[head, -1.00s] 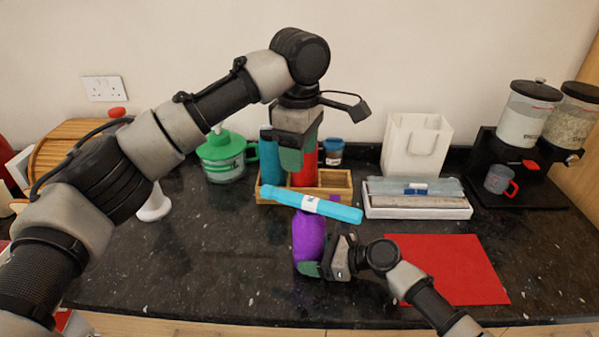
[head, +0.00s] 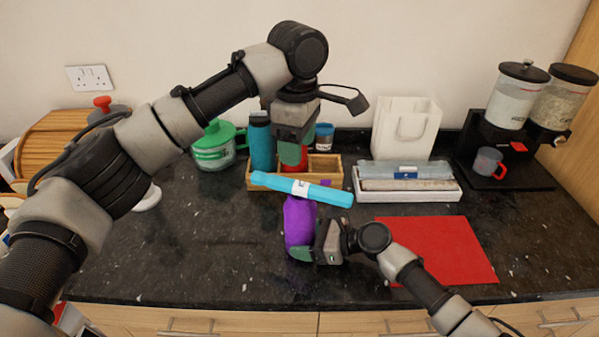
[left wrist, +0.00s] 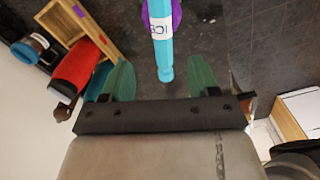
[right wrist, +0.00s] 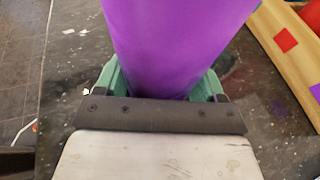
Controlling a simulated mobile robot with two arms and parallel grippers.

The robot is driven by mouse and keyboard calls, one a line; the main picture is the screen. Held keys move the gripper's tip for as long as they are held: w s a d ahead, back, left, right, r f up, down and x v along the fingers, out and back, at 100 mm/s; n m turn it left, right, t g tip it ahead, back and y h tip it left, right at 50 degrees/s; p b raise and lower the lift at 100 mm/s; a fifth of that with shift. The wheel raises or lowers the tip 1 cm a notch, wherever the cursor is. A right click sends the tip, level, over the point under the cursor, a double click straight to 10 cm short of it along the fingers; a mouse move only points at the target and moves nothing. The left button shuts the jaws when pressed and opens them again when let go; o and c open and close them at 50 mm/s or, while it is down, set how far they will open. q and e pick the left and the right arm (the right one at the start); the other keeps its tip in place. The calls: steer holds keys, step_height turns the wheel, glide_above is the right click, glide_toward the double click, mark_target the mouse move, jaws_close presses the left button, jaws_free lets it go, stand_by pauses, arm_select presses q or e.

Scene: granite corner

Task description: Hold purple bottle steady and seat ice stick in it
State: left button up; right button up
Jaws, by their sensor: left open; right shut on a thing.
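The purple bottle (head: 299,222) stands on the dark counter in the head view. My right gripper (head: 306,252) is shut around its lower part, and the bottle (right wrist: 175,40) fills the space between the fingers in the right wrist view. The cyan ice stick (head: 328,194), with a white label, lies crosswise and slightly tilted over the bottle's top, hiding the mouth. It looks to rest there, not inserted. My left gripper (head: 292,160) is open above and behind the stick. In the left wrist view the stick (left wrist: 163,55) ends between the two green fingers, touching neither.
A wooden divided box (head: 335,181) with a teal bottle (head: 262,145) and a red one (head: 297,165) stands behind. A white tray (head: 407,196), white bag (head: 404,127) and dispensers (head: 520,95) are to the right.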

mark_target(298, 182)
arm_select(q)
step_height(298, 182, down, 9)
steer(key=shift+s+f, duration=0.1)
steer(key=shift+s, duration=0.05)
stand_by(0.4)
steer(key=shift+c, duration=0.3)
jaws_close()
